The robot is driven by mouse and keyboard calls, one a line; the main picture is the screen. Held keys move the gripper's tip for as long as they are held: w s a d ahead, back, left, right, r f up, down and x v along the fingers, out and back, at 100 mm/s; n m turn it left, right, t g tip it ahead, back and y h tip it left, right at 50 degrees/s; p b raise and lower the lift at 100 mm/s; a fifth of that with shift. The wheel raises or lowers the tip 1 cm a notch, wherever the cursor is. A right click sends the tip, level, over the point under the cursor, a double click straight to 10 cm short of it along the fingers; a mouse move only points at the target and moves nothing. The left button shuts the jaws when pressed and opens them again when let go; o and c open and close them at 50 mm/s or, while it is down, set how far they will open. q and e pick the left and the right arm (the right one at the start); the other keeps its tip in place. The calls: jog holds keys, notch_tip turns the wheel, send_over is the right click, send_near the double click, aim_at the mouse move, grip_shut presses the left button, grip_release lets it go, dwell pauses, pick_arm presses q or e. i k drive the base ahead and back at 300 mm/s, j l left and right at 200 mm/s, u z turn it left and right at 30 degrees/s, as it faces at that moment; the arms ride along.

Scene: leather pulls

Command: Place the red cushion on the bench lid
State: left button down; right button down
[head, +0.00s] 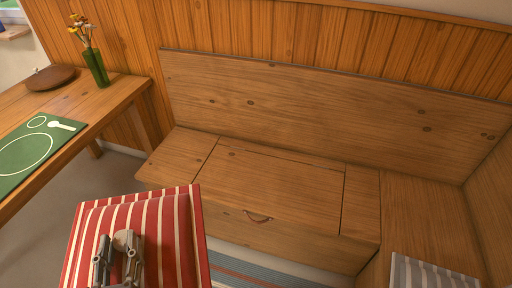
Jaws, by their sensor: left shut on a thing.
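The red cushion with white stripes (172,228) is at the lower left in the head view, in front of the bench and apart from it. My left gripper (118,258) is over the cushion and shut on it; the fingertips are partly lost against the fabric. The bench lid (270,190) is a flat wooden panel in the bench seat, closed and bare. A small reddish leather pull (258,217) hangs at its front edge. My right gripper is not in view.
A grey striped cushion (425,272) lies at the lower right. A striped rug (250,272) is on the floor.

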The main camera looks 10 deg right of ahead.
aim_at(266, 193)
jog(key=i+l+z, duration=0.25)
jog(key=i+z, duration=0.7)
jog(key=i+l, duration=0.05)
jog(key=i, duration=0.05)
